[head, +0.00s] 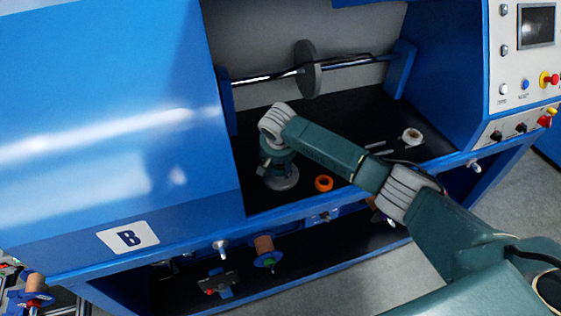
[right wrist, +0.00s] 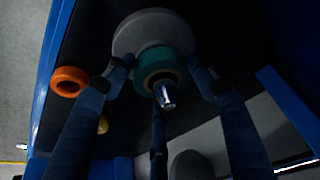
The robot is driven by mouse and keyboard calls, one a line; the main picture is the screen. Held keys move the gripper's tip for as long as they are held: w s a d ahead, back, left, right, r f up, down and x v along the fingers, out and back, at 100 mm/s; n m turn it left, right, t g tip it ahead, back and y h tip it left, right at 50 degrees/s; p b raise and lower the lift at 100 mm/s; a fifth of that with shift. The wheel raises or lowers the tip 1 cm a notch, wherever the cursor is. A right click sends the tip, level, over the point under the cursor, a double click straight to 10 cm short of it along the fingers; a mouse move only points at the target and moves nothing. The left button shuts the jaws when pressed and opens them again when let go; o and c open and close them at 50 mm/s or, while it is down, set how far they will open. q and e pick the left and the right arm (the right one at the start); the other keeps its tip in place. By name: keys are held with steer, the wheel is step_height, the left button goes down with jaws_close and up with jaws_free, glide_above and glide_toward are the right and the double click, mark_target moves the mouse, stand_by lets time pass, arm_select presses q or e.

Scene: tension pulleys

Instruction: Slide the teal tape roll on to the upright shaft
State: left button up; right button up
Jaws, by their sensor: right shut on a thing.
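In the right wrist view the teal tape roll (right wrist: 150,58) sits between the fingers of my right gripper (right wrist: 160,68). The bright metal upright shaft (right wrist: 166,96) shows its tip through the roll's opening, so the roll appears to be around it. A round grey base (right wrist: 150,25) lies behind the roll; I cannot tell whether they touch. In the head view my right gripper (head: 279,168) points down over the grey base (head: 284,184), and it hides most of the roll and shaft. My left gripper is not in view.
An orange roll (head: 324,183) lies just right of the base, near the bench's front edge. A white roll (head: 411,135) stands further right on the black bench top (head: 350,115). A horizontal bar with a grey disc (head: 308,70) crosses behind.

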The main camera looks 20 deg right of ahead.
steer(key=shift+f, duration=0.65)
steer(key=shift+s+f, duration=0.1)
steer(key=shift+f, duration=0.05)
steer(key=o, duration=1.3)
steer(key=shift+c, duration=0.2)
steer(key=v, duration=1.2)
